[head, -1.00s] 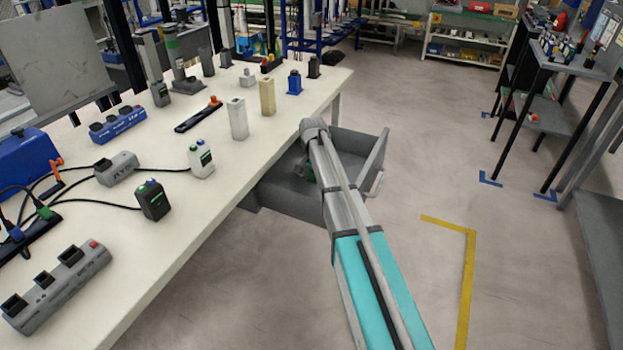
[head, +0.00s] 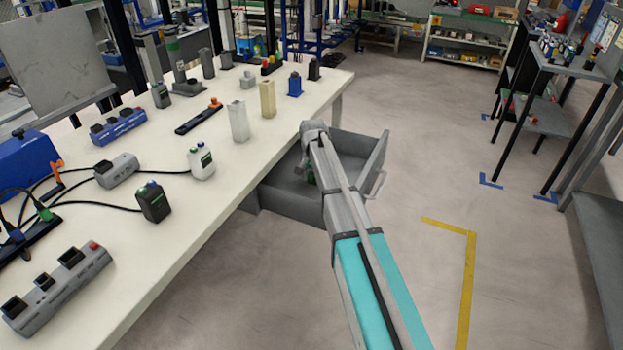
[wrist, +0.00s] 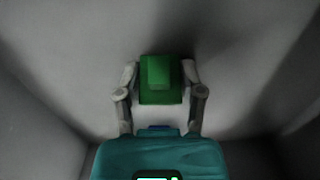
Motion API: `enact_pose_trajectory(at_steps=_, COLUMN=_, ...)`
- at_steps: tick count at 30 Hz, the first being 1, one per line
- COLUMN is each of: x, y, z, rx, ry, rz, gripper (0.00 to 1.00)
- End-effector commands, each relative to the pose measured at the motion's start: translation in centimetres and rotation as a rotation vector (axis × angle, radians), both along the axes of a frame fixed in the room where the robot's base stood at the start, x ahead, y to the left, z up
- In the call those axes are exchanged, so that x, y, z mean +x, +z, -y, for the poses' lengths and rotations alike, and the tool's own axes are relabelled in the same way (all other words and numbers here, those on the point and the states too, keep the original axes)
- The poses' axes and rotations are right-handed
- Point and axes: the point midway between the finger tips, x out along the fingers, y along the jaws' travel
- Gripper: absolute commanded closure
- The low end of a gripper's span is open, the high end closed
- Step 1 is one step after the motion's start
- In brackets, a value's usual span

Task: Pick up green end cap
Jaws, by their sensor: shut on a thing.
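The green end cap (wrist: 159,84) is a green block with a raised middle, seen from above in the wrist view. My gripper (wrist: 160,82) has one finger on each side of it and is shut on it. Around them are the grey floor and walls of the open drawer (wrist: 230,60). In the head view the drawer (head: 345,148) hangs open under the table edge, and my arm reaches down into it. The arm hides most of the gripper and the cap there; only a small green patch shows beside the arm.
The white table (head: 205,215) left of the drawer carries chargers, cables, a grey three-socket block (head: 58,285), a white block (head: 238,122) and a cream block (head: 267,99). The drawer walls stand close around my gripper. Open floor (head: 420,150) lies to the right.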

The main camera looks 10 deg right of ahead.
Motion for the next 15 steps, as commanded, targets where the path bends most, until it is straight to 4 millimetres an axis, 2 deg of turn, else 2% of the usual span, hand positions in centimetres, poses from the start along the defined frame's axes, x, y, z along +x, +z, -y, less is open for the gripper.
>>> enact_pose_trajectory(at_steps=8, x=0.0, y=0.3, z=0.0, rx=0.0, ry=0.0, rz=0.0, gripper=0.82)
enact_pose_trajectory(at_steps=15, x=0.0, y=1.5, z=0.0, rx=0.0, ry=0.0, rz=0.0, gripper=0.82)
